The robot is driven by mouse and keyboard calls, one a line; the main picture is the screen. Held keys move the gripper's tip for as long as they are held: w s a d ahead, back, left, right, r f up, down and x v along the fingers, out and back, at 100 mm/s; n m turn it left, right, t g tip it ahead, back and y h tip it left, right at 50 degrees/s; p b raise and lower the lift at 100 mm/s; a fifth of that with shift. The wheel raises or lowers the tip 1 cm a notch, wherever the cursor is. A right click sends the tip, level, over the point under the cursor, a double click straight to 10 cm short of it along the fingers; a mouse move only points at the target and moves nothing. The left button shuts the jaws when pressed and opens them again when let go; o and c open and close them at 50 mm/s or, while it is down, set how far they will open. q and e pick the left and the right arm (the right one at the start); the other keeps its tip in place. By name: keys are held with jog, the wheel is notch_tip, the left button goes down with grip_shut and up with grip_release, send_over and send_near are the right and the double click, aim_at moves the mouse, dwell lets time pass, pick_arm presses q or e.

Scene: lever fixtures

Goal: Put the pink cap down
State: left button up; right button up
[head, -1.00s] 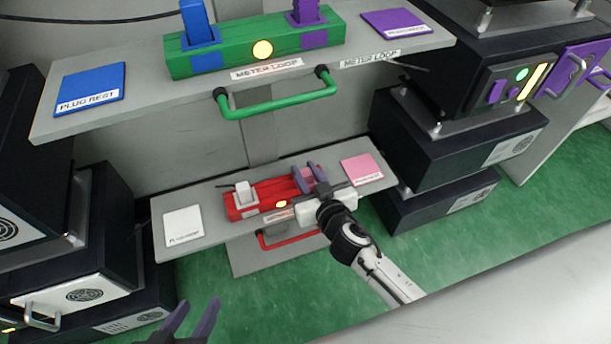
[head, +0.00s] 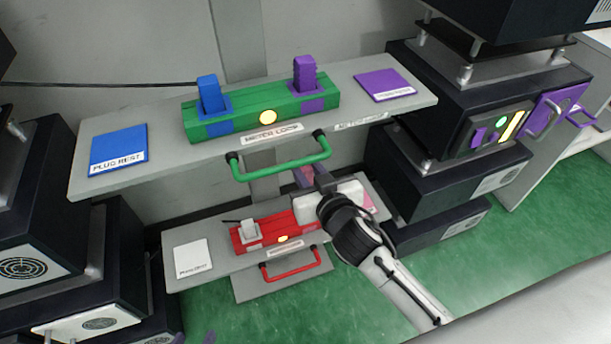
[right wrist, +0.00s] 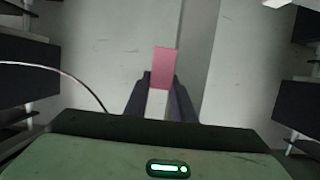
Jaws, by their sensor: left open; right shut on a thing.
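The pink cap (right wrist: 164,68) is between the fingers of my right gripper (right wrist: 162,92) in the right wrist view. In the head view the right gripper (head: 306,178) is shut on it and holds it above the lower shelf, over the right part of the red block (head: 275,238). A pink pad (head: 369,203) lies on the lower shelf to the right, partly hidden by my right arm. The right end of the red block is hidden too. My left gripper (head: 195,338) barely shows at the bottom edge, open and empty.
The upper shelf (head: 130,175) holds a green block (head: 240,118) with blue and purple levers; its green handle (head: 280,165) juts out near my right gripper. A white pad (head: 193,258) lies at the lower left. Dark cabinets (head: 440,165) stand on the right.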

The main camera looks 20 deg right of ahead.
jog(key=shift+d+r, duration=0.25)
jog(key=shift+r, duration=0.05)
jog(key=d+f+m+h+b, duration=0.2)
jog(key=d+f+h+b, duration=0.15)
jog(key=d, duration=0.35)
jog(key=m+g+h+b, duration=0.1)
jog(key=m+h+b, duration=0.1)
jog(key=b, duration=0.4)
send_over(368, 204)
jog(key=w+a, duration=0.1)
jog(key=a, duration=0.2)
notch_tip(368, 204, down, 10)
jog(key=shift+d, duration=0.1)
notch_tip(368, 204, down, 3)
jog(key=shift+f+b, duration=0.1)
jog(key=shift+b, duration=0.8)
jog(key=shift+f, duration=0.45)
pick_arm(q)
jog(key=w+d+f+g+h, duration=0.1)
jog(key=d+f, duration=0.2)
jog(key=f, duration=0.2)
jog(key=shift+w+d+f, duration=0.25)
jog(key=shift+w+f, duration=0.1)
pick_arm(e)
jog(key=shift+r, duration=0.1)
